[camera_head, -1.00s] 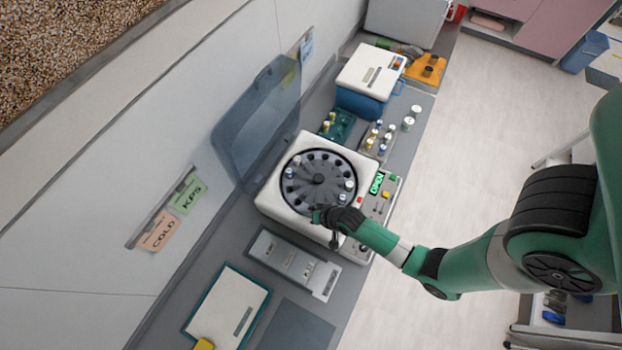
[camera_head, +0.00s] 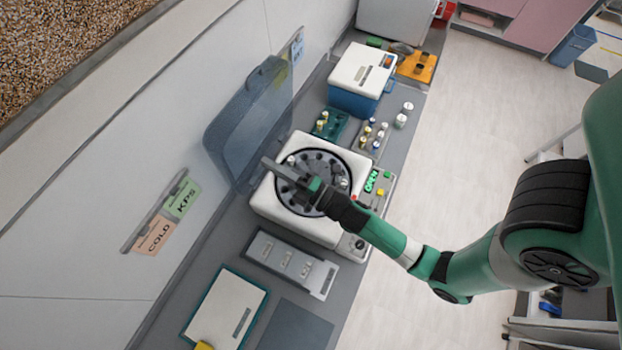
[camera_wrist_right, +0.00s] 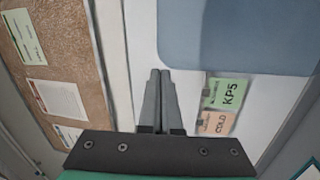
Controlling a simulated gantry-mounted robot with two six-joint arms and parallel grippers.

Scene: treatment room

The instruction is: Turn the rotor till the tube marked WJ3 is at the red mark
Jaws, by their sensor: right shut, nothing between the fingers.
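The dark round rotor (camera_head: 322,164) sits in the white centrifuge (camera_head: 268,206), whose clear blue lid (camera_head: 237,125) is raised. A light-capped tube (camera_head: 291,160) stands at the rotor's upper left and another (camera_head: 343,183) at its right. Their markings are too small to read, so I cannot tell which is WJ3. A small red spot (camera_head: 354,197) shows on the casing beside the control panel. My right gripper (camera_head: 266,162) is shut and empty, reaching across the rotor and hiding its lower part. Its closed fingers (camera_wrist_right: 160,76) point toward the wall in the right wrist view.
A panel display (camera_head: 371,181) reads OPEN. Tube racks (camera_head: 330,124) and a blue-and-white box (camera_head: 358,78) stand behind the centrifuge. A grey tray (camera_head: 291,263) and a white board (camera_head: 228,308) lie in front. Wall labels (camera_wrist_right: 230,93) are at the left.

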